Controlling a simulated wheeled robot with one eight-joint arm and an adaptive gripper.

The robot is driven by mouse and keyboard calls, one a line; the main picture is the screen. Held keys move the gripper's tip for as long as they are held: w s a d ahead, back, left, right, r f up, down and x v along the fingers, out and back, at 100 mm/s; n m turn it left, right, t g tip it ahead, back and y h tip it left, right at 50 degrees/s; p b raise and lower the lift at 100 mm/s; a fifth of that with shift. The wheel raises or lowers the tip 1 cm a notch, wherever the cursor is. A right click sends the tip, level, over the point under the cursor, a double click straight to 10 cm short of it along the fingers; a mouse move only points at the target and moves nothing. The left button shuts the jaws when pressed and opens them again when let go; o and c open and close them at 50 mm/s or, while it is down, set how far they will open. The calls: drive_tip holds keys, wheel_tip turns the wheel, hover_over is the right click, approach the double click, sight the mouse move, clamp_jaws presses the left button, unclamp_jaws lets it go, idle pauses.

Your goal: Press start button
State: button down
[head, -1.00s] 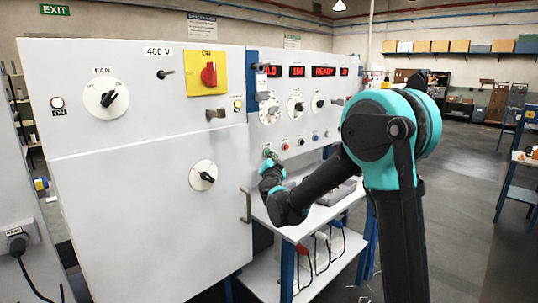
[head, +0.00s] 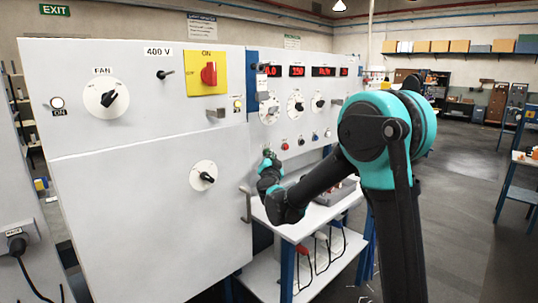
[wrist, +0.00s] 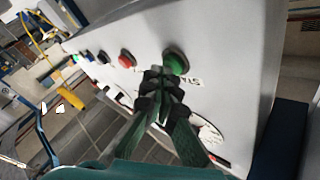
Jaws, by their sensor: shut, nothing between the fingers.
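The green button (wrist: 176,62) is on the white panel in the wrist view. My gripper (wrist: 158,78) is shut, with its fingertips close beside the button's lower left edge. I cannot tell whether they touch it. In the head view my gripper (head: 268,156) is at the lower left of the right-hand panel, and it mostly hides the green button there. The red displays (head: 323,71) above are lit, with figures too small to read surely.
A red button (wrist: 127,58) and darker buttons sit in line beside the green one. Dials (head: 296,103) are above. A white-topped table (head: 310,215) stands below my arm. A large white cabinet (head: 140,190) with a handle is to the left.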

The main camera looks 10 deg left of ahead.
idle(0.3)
drive_tip(key=shift+s+d, duration=0.55)
drive_tip(key=shift+d, duration=0.15)
